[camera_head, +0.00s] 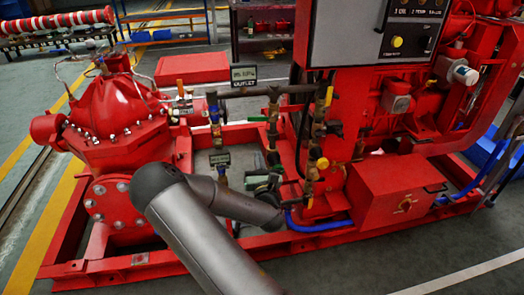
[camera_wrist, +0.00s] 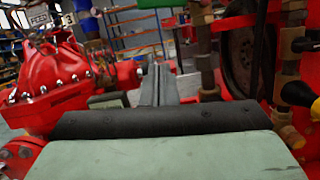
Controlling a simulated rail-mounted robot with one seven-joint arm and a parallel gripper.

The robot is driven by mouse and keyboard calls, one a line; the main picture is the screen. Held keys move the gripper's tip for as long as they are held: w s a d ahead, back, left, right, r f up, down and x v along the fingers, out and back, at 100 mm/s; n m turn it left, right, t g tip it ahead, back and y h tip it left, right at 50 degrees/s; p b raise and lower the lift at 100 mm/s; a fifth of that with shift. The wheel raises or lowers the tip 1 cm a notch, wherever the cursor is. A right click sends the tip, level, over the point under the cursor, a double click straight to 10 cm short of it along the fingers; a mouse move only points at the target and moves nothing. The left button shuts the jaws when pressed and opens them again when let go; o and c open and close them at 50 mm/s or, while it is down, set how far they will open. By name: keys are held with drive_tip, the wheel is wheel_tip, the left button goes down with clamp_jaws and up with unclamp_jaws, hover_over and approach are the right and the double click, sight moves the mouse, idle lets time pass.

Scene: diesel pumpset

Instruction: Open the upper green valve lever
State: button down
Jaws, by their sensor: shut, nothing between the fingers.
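The upper green valve lever (camera_head: 258,119) is small and sticks out to the left of a brass valve (camera_head: 273,117) on the vertical pipe, below the dark horizontal pipe. In the wrist view, a green lever (camera_wrist: 170,22) shows left of the brass fittings, beyond my fingertips. My gripper (camera_wrist: 158,68) is shut and empty, pointing forward. It looks apart from the lever, which sits a little above the fingertips in the picture. In the head view, my arm crosses the front of the pump base and its end is low, below the lever; the fingers are not clear there.
A red pump casing (camera_head: 100,105) stands left. A yellow handle (camera_head: 322,163) stands to the right and shows close at the wrist view's right edge (camera_wrist: 300,93). A control panel (camera_head: 350,35) overhangs at upper right.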

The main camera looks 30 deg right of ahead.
sight(263, 117)
drive_tip(key=w+d+r, duration=0.2)
drive_tip(key=w+r, duration=0.3)
drive_tip(key=w, duration=0.2)
drive_tip(key=shift+w+d+r+p, duration=0.15)
drive_tip(key=shift+d+r+p, duration=0.15)
drive_tip(key=shift+d+r, duration=0.1)
drive_tip(key=shift+a, duration=0.1)
